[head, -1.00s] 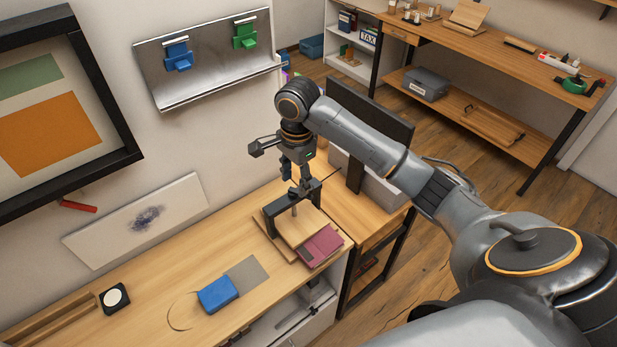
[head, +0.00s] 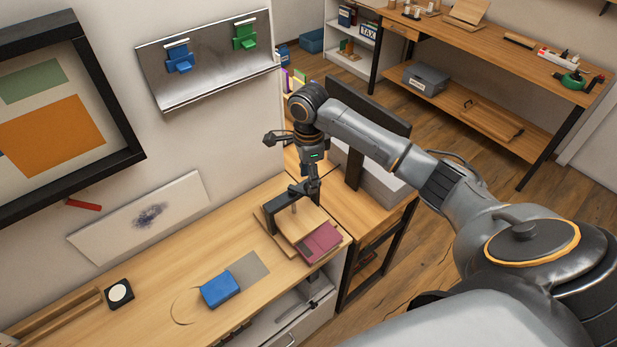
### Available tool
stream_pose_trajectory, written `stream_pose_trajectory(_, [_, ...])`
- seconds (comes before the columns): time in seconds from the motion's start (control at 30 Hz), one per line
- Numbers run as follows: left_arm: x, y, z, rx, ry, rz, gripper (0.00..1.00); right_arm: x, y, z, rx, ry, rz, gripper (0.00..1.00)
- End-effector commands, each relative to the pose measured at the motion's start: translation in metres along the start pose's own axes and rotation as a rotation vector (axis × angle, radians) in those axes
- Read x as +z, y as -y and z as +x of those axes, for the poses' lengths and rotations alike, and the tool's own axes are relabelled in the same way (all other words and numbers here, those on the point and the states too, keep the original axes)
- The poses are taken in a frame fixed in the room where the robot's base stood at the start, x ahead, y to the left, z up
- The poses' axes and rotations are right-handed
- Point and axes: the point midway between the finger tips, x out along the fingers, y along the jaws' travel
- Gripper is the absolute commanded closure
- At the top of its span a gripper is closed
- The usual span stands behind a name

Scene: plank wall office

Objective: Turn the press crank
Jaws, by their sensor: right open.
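The press stands at the right end of the near desk. It has a wooden base, a black arched frame (head: 284,212) and a light screw post in the middle. A small dark part on top of the frame looks like its crank (head: 297,188); it is partly hidden and hard to separate from my fingers. My right gripper (head: 313,190) points down over the right end of the frame, close beside the crank. It is open, with nothing visible between its fingers. I cannot tell whether it touches the crank. My left gripper is not in view.
A maroon book (head: 320,242) lies at the press's front edge. A blue block (head: 220,288) sits further left on the desk, beside a grey mat (head: 250,269). A dark monitor (head: 372,120) stands behind my right forearm. The desk's middle has free room.

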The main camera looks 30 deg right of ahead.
Motion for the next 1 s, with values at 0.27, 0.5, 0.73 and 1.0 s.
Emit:
stream_pose_trajectory(0.27, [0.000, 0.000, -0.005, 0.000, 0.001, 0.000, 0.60, 0.000, 0.000, 0.020, -0.001, 0.000, -0.001, 0.54])
stream_pose_trajectory(0.5, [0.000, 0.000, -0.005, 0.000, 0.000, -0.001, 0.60, 0.000, 0.000, 0.021, -0.001, 0.000, -0.001, 0.54])
stream_pose_trajectory(0.73, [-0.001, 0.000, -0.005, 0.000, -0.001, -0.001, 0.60, 0.000, 0.000, 0.020, -0.001, 0.001, -0.001, 1.00])
stream_pose_trajectory(1.0, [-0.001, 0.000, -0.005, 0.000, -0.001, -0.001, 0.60, 0.000, 0.001, 0.020, -0.002, 0.001, -0.014, 1.00])
